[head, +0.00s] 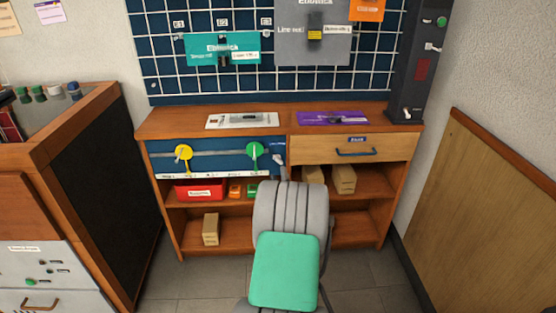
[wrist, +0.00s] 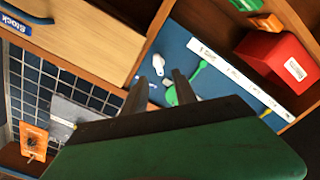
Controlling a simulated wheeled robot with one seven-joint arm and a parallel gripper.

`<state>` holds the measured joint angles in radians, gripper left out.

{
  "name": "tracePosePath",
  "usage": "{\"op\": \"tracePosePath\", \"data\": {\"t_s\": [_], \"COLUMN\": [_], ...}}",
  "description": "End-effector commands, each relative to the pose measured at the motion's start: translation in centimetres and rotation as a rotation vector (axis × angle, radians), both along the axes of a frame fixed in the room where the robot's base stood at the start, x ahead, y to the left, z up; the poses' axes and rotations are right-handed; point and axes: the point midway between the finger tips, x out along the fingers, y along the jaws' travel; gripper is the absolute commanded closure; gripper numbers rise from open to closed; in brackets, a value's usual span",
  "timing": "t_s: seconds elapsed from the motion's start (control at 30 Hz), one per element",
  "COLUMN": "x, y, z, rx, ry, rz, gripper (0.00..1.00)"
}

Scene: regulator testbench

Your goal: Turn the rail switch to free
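The blue rail panel (head: 218,168) is on the front of the bench, below its top. It carries a yellow knob (head: 183,153) at left and a green knob (head: 255,150) at right; the green knob (wrist: 171,96) also shows in the wrist view, partly behind a finger. A small whitish lever (wrist: 205,49) is on the panel near the drawer, probably the rail switch; its labels are too small to read. My gripper (wrist: 161,80) is open, with its two dark fingers apart in front of that end of the panel. I see nothing held, and contact cannot be told.
A wooden drawer with a blue handle (head: 356,152) is right of the panel. A red box (head: 200,190) and cardboard boxes (head: 343,179) stand on the shelf below. A dark post (head: 408,75) stands at right. A wooden cabinet (head: 70,200) is at left.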

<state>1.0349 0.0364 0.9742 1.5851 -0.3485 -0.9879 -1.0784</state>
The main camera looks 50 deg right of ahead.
Motion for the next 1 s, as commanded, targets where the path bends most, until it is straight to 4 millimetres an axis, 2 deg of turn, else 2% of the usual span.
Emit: {"op": "tracePosePath", "data": {"t_s": [0.07, 0.4, 0.73, 1.0], "x": [0.3, 4.4, 4.9, 4.9], "y": [-0.8, -5.2, -5.9, -5.9], "z": [0.0, -0.1, 0.2, 0.2], "rx": [-0.012, -0.01, -0.009, -0.008], "ry": [-0.002, -0.004, -0.004, -0.003], "rz": [-0.006, -0.003, -0.005, -0.004], "gripper": [0.66, 0.66, 0.66, 0.88]}}
